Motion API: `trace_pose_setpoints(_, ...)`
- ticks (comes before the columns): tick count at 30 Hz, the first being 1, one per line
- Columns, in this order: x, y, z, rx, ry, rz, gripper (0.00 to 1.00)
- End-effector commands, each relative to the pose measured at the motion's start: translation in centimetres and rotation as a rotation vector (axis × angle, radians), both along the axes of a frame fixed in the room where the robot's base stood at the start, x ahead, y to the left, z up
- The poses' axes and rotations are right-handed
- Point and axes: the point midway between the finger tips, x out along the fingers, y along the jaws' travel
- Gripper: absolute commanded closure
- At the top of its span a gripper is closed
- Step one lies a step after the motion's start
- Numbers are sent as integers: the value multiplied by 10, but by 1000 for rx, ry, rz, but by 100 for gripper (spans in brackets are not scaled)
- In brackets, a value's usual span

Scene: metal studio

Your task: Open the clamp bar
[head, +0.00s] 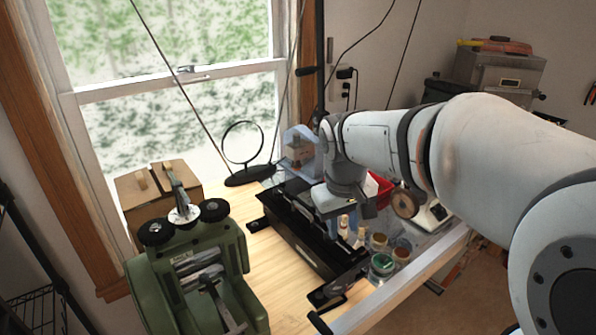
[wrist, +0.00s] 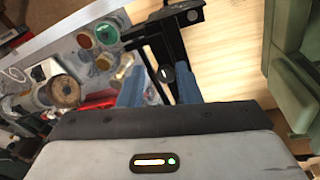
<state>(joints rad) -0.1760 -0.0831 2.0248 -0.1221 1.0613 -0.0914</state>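A long black bench tool (head: 300,238) with a bar along its top lies on the wooden bench. I take this bar to be the clamp bar, though no label shows. In the wrist view the tool's black frame and bar (wrist: 172,45) run away between my fingers, with a small round knob (wrist: 167,75) on it. My gripper (head: 347,222) hangs over the right side of the tool, pointing down. In the wrist view its blue fingers (wrist: 160,80) stand apart with a gap between them. I cannot tell whether they touch the bar. My arm hides the tool's far right side.
A green machine (head: 195,270) stands left of the tool. Jars with green and brown tops (head: 382,262) crowd its right side, near a red bin (head: 380,190). A round magnifier stand (head: 243,150) is behind by the window. Bare wood (head: 265,270) shows between machine and tool.

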Motion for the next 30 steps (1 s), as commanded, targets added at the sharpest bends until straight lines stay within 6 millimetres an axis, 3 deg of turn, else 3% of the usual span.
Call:
trace_pose_setpoints(1, 26, 14, 12, -23, 15, 48, 69)
trace_pose_setpoints(3, 54, 31, 19, -55, 30, 104, 69)
trace_pose_setpoints(6, 87, 54, 24, -93, 45, 169, 69)
trace_pose_setpoints(10, 115, 77, 26, -129, 59, 228, 69)
trace_pose_setpoints(17, 131, 88, 18, -151, 68, 260, 69)
trace_pose_setpoints(30, 138, 75, -43, -150, 68, 257, 69)
